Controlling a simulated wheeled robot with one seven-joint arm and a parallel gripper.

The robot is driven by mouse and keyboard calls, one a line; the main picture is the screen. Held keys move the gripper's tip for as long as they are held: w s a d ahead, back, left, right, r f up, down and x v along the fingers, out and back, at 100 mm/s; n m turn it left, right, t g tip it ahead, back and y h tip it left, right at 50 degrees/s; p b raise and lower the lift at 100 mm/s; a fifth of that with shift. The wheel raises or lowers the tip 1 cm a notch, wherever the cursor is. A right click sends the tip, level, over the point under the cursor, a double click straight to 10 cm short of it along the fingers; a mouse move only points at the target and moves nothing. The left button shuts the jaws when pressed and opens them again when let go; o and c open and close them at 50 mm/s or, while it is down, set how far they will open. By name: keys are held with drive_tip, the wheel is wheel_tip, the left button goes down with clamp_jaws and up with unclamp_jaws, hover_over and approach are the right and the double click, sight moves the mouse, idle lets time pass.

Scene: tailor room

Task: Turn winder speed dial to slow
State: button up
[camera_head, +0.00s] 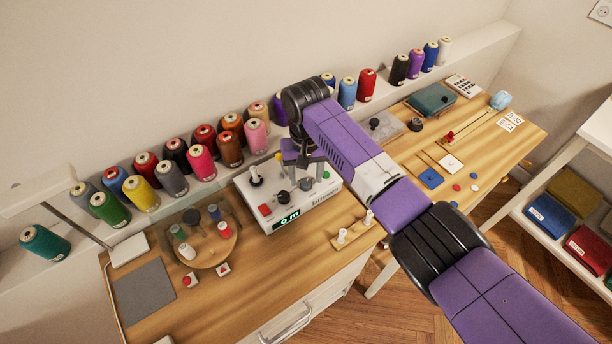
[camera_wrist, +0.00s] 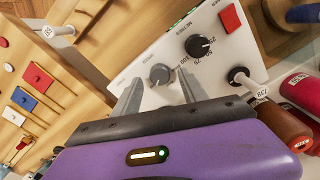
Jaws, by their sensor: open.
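The winder (camera_head: 322,199) is a white box on the wooden bench, with a lit display (camera_head: 288,217) reading "0 m". Its panel has a grey dial (camera_wrist: 160,73) and a black dial (camera_wrist: 199,46) with numbers around it. My gripper (camera_head: 303,163) is open and empty above the panel. In the wrist view, its fingertips (camera_wrist: 159,80) appear on either side of the grey dial. Contact cannot be told.
A red button (camera_head: 264,210) and a spindle (camera_head: 255,176) are on the winder. Thread cones (camera_head: 203,163) line the shelf behind. A round wooden stand (camera_head: 207,250) with spools is at left. Two white bobbins (camera_head: 342,236) stand in front on the right.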

drive_tip(key=shift+f, duration=0.8)
clamp_jaws()
